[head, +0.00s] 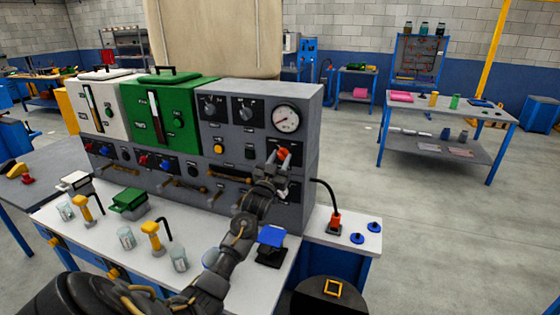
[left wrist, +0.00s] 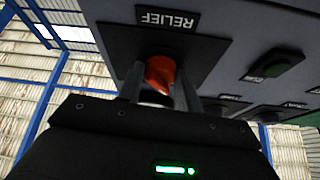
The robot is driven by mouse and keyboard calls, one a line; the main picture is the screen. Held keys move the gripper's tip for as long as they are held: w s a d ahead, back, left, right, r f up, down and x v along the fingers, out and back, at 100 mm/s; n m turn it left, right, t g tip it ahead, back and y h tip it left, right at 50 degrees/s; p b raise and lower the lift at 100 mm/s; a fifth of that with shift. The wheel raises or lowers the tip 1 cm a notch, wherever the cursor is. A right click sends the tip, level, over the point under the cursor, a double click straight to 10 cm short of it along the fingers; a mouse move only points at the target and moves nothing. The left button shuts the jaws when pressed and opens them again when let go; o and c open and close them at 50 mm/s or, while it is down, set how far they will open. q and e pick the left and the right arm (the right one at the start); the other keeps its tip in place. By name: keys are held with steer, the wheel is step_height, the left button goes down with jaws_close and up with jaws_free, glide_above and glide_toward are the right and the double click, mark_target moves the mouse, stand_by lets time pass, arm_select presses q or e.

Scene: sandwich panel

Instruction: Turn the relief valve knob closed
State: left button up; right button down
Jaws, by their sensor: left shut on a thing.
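The relief valve knob is red-orange (head: 284,153) and sits on the right side of the grey panel, below the round gauge. In the left wrist view the knob (left wrist: 160,75) shows just below the upside-down RELIEF label (left wrist: 168,18). My left gripper (head: 278,160) is at the knob, and in the wrist view its two fingers stand on either side of it, shut on it. The fingers partly cover the knob's sides, and I cannot tell its exact turn angle. My right gripper is not in view.
The grey panel (head: 311,110) also carries a gauge (head: 286,119) and several black knobs and switches. On the white bench top (head: 190,213) stand a green container (head: 129,203), yellow-handled tools and clear cups.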

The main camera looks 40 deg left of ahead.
arm_select(q)
steer(key=shift+n+y, duration=0.5)
steer(key=shift+n, duration=0.4)
steer(key=shift+n+g, duration=0.3)
steer(key=shift+y, duration=0.3)
steer(key=o, duration=1)
steer(key=shift+d+f, duration=0.1)
